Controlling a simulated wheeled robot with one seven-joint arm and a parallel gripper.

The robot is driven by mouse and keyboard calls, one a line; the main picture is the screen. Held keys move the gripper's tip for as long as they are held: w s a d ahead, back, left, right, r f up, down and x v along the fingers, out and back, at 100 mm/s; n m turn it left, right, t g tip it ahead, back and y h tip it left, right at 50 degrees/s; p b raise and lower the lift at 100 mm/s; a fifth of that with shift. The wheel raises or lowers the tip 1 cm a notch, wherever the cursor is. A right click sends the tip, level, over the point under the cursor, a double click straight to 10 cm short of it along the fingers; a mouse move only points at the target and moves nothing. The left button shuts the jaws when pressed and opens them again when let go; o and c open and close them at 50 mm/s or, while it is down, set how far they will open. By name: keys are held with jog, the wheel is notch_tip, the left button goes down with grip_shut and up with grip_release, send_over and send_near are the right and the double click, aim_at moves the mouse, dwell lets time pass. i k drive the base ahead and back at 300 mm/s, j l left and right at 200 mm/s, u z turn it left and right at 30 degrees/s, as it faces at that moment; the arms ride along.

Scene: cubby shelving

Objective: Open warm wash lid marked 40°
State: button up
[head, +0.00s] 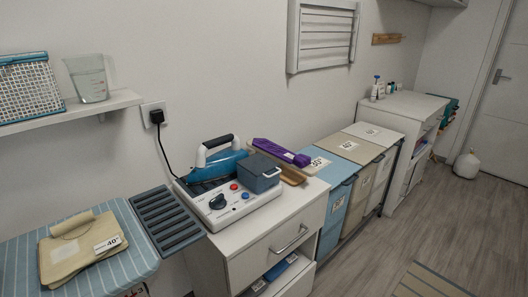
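Three lidded laundry bins stand in a row right of the white drawer cabinet: a light blue one (336,207), a beige one (361,196) and a whitish one (387,176). The blue lid (331,170), beige lid (347,148) and whitish lid (373,133) look shut. Small white labels sit on the lids and fronts, but their numbers are too small to read surely. A beige folded cloth (70,262) on the striped ironing board (143,247) bears a white tag (108,244) that seems to read 40. My gripper is not in view.
The white drawer cabinet (240,267) carries an iron (215,160) on its station, a grey-blue box (259,173) and a purple item (281,152); a lower drawer is partly open. A white shelf unit (411,106) stands beyond the bins. Open floor (440,220) lies at right, with a striped mat (430,281).

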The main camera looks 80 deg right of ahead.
aim_at(360, 152)
jog(key=z, duration=1.15)
jog(key=l+z, duration=0.45)
jog(key=i+l+z, duration=0.1)
jog(key=l+z, duration=0.15)
jog(key=z, duration=0.25)
jog(key=i+l+z, duration=0.1)
jog(key=l+z, duration=0.2)
jog(key=z, duration=0.15)
jog(key=i+l+z, duration=0.2)
jog(key=z, duration=0.3)
jog(key=i+l+z, duration=0.25)
jog(key=z, duration=0.15)
jog(key=i+l+z, duration=0.2)
jog(key=z, duration=0.15)
jog(key=i+z, duration=0.4)
jog(key=i+l+u, duration=0.15)
jog(key=i, duration=0.2)
jog(key=i+l+u, duration=0.15)
jog(key=i, duration=0.25)
jog(key=i+l+u, duration=0.15)
jog(key=u, duration=0.25)
jog(key=i+l+u, duration=0.3)
jog(key=u, duration=0.15)
jog(key=i+l+u, duration=0.4)
jog(key=l+u, duration=0.25)
jog(key=u, duration=0.15)
jog(key=i+l+u, duration=0.1)
jog(key=l+u, duration=0.4)
jog(key=l, duration=0.25)
jog(key=u, duration=0.25)
